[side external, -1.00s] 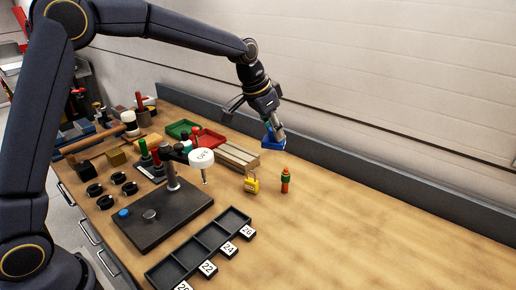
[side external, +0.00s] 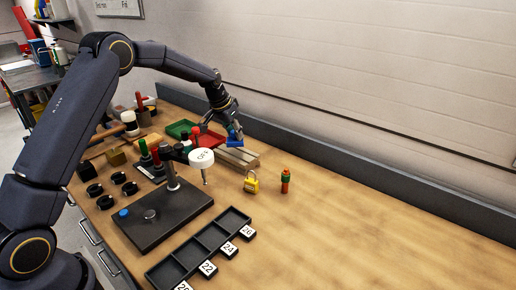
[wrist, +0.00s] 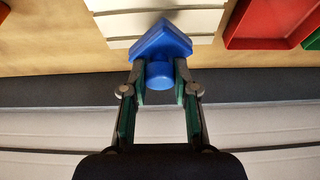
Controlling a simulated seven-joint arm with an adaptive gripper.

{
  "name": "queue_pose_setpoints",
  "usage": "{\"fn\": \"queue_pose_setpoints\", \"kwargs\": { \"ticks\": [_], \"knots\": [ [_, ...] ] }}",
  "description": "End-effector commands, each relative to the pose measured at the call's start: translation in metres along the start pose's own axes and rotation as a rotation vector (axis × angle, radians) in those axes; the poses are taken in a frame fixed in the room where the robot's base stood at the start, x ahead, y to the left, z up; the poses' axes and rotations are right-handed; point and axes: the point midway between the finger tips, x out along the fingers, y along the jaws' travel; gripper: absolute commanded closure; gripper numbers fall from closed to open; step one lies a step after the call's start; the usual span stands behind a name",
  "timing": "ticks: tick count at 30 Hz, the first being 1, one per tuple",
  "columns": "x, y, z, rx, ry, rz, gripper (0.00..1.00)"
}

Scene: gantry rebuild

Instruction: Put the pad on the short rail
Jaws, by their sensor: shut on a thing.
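My gripper (side external: 229,131) is shut on the round knob of a blue pad (side external: 235,141). In the wrist view the fingers (wrist: 160,82) grip the knob from both sides, and the pad (wrist: 161,42) has a pointed, house-like outline. The pale rails (side external: 240,157) lie side by side on the bench as parallel strips, and they also show in the wrist view (wrist: 150,22). The pad is over or at their far end and overlaps them in the picture. I cannot tell whether it touches them, or which strip is the short rail.
A red tray (side external: 208,142) and a green tray (side external: 181,129) are just left of the rails. A white round "OFF" part (side external: 201,157) on a dark stand is in front. A yellow padlock (side external: 251,182) and an orange-green peg (side external: 285,181) stand to the right. The bench's right side is clear.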

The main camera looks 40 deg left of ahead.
Motion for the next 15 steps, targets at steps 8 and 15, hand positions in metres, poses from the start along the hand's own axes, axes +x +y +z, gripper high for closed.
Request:
{"fn": "queue_pose_setpoints", "kwargs": {
  "ticks": [8, 15],
  "knots": [
    [0.028, 0.000, 0.012, 0.001, 0.001, 0.000, 1.00],
    [0.028, 0.000, 0.012, 0.001, 0.001, 0.000, 1.00]
  ]
}}
